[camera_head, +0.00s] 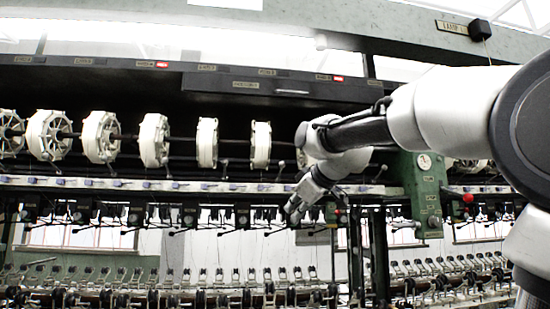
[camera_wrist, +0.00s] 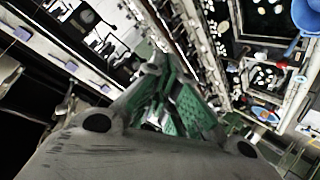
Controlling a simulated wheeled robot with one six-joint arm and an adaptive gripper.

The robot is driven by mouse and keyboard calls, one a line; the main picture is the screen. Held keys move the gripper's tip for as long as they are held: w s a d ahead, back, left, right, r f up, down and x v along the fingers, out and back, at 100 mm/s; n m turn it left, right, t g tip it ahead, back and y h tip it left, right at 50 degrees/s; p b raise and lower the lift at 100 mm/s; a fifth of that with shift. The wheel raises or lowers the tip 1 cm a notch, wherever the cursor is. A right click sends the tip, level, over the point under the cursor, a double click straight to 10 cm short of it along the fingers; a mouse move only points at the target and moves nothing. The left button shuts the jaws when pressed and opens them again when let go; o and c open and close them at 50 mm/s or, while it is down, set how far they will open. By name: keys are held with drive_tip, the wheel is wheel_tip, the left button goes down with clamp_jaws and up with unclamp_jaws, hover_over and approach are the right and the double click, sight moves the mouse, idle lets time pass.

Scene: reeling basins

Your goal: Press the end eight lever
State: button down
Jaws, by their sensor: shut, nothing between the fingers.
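A row of small dark levers with black tips hangs below the long rail in the head view, one of them a lever (camera_head: 222,233) left of my gripper. Another lever (camera_head: 268,233) is just left of and below my fingertips. Which one is the end eight lever I cannot tell, as the small labels are unreadable. My gripper (camera_head: 293,213) is shut and empty, pointing down and left at the lever row near the green post. Its green-padded fingers also show in the wrist view (camera_wrist: 168,100). Whether the fingertips touch a lever is not clear.
White reels (camera_head: 207,143) line the shaft above the rail (camera_head: 150,185). A green post (camera_head: 418,195) with a red knob (camera_head: 468,198) beside it stands right of my gripper. Several spindles (camera_head: 220,275) fill the lower bench. In the wrist view a blue bowl-like object (camera_wrist: 306,15) shows at upper right.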

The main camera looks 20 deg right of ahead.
drive_tip(key=w+d+r+n+t, duration=0.1)
drive_tip(key=w+r+n+t, duration=0.1)
drive_tip(key=r, duration=0.7)
drive_tip(key=w+d+r+n+t, duration=0.1)
drive_tip(key=w+r, duration=0.4)
drive_tip(key=r, duration=0.5)
drive_tip(key=shift+w+r+n+t, duration=0.25)
drive_tip(key=shift+n+t, duration=0.25)
drive_tip(key=shift+t, duration=0.4)
drive_tip(key=shift+d, duration=0.1)
drive_tip(key=w, duration=0.6)
drive_tip(key=w+f, duration=0.1)
drive_tip(key=w, duration=0.3)
